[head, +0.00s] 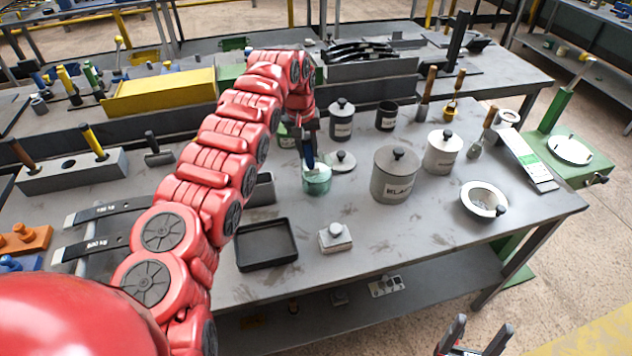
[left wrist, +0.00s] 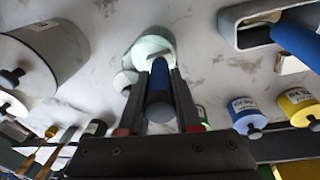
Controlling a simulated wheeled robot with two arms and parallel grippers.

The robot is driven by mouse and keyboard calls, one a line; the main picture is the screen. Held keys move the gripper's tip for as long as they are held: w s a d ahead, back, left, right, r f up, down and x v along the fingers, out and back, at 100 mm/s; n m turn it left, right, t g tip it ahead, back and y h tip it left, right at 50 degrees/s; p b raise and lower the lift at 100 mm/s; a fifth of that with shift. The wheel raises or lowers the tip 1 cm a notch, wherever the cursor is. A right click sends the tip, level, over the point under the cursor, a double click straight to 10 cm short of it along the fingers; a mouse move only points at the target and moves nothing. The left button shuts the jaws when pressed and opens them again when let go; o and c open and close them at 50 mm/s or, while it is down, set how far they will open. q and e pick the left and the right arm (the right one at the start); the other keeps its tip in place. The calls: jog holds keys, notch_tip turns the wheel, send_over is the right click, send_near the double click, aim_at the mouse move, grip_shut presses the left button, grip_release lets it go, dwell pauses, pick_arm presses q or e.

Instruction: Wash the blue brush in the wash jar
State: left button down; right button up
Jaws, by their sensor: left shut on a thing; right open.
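My left gripper (head: 309,137) is shut on the blue brush (head: 309,160), which points down, close to upright. The wash jar (head: 317,183), a pale green see-through jar, stands on the table right under it. The brush's lower end is at the jar's mouth; how deep it reaches is unclear. In the left wrist view the left gripper (left wrist: 160,95) holds the blue handle (left wrist: 159,78), and the pale jar (left wrist: 148,42) lies beyond the brush's end. My right gripper (head: 478,342) is open and empty, low at the bottom edge, off the table.
A lid (head: 341,161) lies beside the jar. Grey lidded canisters (head: 394,178) stand to the right, with a white bowl (head: 484,200) further right. A black tray (head: 266,246) and a small grey block (head: 335,239) lie in front. The table's front right is mostly clear.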

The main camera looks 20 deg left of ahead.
pick_arm(q)
jog(key=d+p, duration=0.1)
jog(key=w+d+p, duration=0.1)
jog(key=p, duration=0.1)
jog(key=shift+w+d+r, duration=0.1)
jog(key=shift+r, duration=0.05)
jog(key=shift+r+p, duration=0.3)
jog(key=shift+r, duration=0.95)
notch_tip(320, 180, up, 5)
jog(key=p, duration=0.3)
dwell(0.4)
